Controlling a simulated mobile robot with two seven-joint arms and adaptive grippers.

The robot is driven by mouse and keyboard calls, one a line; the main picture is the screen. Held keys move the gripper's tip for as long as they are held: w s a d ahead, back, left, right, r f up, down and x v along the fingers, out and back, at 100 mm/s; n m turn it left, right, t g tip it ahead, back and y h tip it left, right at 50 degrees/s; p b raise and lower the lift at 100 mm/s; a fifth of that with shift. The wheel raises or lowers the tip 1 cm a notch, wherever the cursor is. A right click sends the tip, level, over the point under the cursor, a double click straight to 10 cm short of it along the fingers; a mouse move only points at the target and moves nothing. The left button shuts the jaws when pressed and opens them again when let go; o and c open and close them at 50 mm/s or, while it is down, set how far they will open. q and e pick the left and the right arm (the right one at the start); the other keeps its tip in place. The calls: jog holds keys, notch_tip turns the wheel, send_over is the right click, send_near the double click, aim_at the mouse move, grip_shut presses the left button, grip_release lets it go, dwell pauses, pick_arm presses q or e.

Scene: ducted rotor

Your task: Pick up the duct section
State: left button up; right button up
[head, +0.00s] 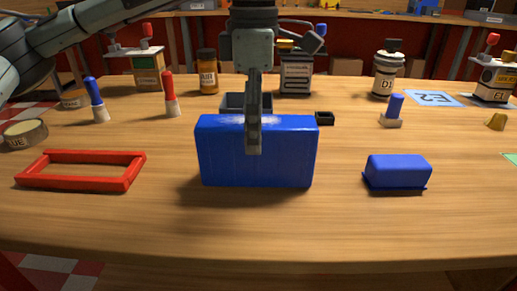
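A large blue box-shaped block (225,160) stands at the middle of the wooden table. It is the likeliest duct section, but no label on it confirms this. My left gripper (253,140) comes down from above over its middle. One finger shows in front of the block's near face; the other finger is hidden. I cannot tell whether the fingers press on the block. The block looks upright, at or very near the table top. My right gripper is not in view.
A red rectangular frame (85,184) lies at left, a smaller blue block (398,171) at right. Behind are a small dark square piece (325,118), a red-handled tool (169,95), a blue-handled tool (96,100), jars and a tape roll (24,134). The front table strip is clear.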

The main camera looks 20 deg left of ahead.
pick_arm(q)
jog(key=f, duration=0.6)
jog(key=shift+w+d+f, duration=0.1)
jog(key=shift+w+f, duration=0.05)
jog(key=shift+w, duration=0.05)
jog(key=shift+c, duration=0.3)
jog(key=c, duration=1.3)
